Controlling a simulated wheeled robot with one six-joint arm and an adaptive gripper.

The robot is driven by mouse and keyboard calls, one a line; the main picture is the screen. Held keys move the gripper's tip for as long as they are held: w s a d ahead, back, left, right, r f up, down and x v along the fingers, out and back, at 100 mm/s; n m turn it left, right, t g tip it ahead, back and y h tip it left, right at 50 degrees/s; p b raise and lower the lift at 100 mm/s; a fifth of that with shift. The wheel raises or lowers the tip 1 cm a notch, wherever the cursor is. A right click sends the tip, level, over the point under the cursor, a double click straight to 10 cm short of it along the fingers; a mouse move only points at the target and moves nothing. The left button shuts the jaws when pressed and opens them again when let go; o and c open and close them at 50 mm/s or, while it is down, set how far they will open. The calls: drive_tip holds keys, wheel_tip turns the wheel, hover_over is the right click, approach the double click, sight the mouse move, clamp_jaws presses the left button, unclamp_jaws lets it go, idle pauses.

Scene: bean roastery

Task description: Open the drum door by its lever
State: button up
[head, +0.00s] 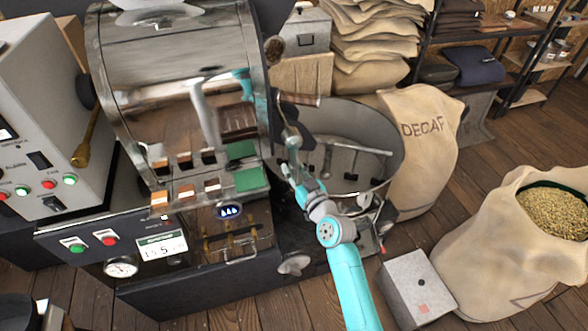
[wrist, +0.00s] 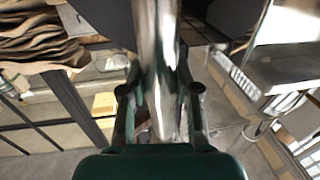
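The roaster's shiny metal drum (head: 180,60) fills the upper left of the head view. At its right end a lever with a brown grip (head: 299,99) sticks out above the round cooling tray (head: 390,125). My gripper (head: 290,138) is at this lever, reaching up from below. In the wrist view a chrome bar of the lever (wrist: 158,50) runs between the two fingers of my gripper (wrist: 160,85), which appear closed against it from both sides. The drum door faces away from the head camera, and I cannot make out its edge.
A control panel (head: 160,245) with buttons and a gauge is below the drum. A grey box (head: 415,285) stands on the floor right of my arm. A DECAF sack (head: 425,150) and an open bean sack (head: 500,245) stand right.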

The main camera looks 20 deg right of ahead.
clamp_jaws()
drive_tip(key=shift+d, duration=0.15)
drive_tip(key=d+r+n+g+h, duration=0.1)
drive_tip(key=d+r+n+h, duration=0.1)
drive_tip(key=d+r+n, duration=0.8)
drive_tip(key=shift+d+n+g+h, duration=0.3)
drive_tip(key=shift+d+n, duration=0.15)
drive_tip(key=shift+n, duration=1.85)
drive_tip(key=shift+r, duration=0.15)
drive_tip(key=o, duration=0.9)
unclamp_jaws()
